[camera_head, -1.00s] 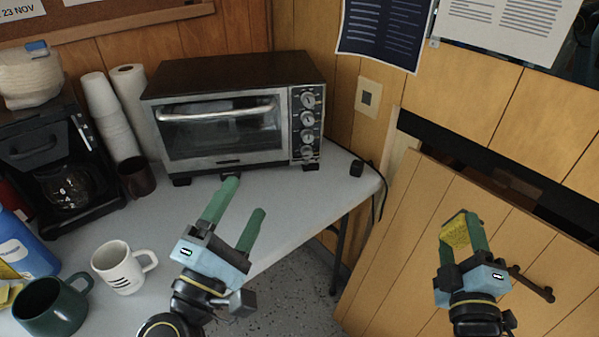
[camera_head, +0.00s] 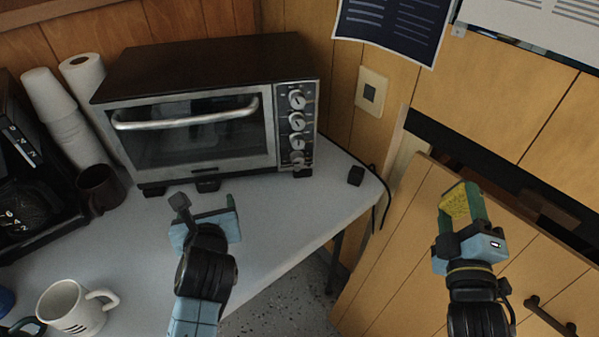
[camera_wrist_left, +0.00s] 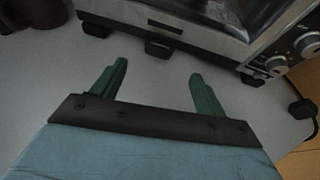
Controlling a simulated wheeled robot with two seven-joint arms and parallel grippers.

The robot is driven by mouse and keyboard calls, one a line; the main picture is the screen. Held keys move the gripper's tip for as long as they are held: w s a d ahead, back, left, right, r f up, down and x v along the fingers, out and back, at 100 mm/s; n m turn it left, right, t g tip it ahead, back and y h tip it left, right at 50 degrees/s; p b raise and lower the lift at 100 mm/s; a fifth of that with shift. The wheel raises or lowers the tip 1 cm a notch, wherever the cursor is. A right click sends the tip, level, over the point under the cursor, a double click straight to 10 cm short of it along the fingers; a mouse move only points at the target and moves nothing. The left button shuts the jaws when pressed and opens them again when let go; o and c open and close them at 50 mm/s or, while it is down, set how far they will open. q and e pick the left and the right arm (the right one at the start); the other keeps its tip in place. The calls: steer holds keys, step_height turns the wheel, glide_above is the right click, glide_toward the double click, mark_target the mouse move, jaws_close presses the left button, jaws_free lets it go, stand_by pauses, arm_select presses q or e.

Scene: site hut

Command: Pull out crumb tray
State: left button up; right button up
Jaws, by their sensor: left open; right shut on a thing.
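The toaster oven (camera_head: 190,125), black and silver, stands on the grey table with its glass door shut. Under the door's middle, the crumb tray's small black tab (camera_head: 207,185) shows at the oven's base. The tab also shows in the left wrist view (camera_wrist_left: 160,48), ahead of and between the two fingers. My left gripper (camera_head: 214,212) is open and empty, just in front of the tab and apart from it. My right gripper (camera_head: 468,203) is shut on a yellow sponge-like thing (camera_head: 455,207), far to the right, before the wooden panelling. The tray's body is hidden under the oven.
A white mug (camera_head: 72,307) stands at the front left. A dark brown cup (camera_head: 100,188), stacked white cups (camera_head: 68,125) and a coffee maker (camera_head: 30,215) are left of the oven. A small black block (camera_head: 356,176) lies to its right. The table before the oven is clear.

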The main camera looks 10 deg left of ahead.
mark_target(208, 188)
arm_select(q)
steer(key=b+x, duration=0.1)
steer(key=x, duration=0.8)
steer(key=shift+b, duration=0.4)
arm_select(e)
step_height(208, 188, down, 2)
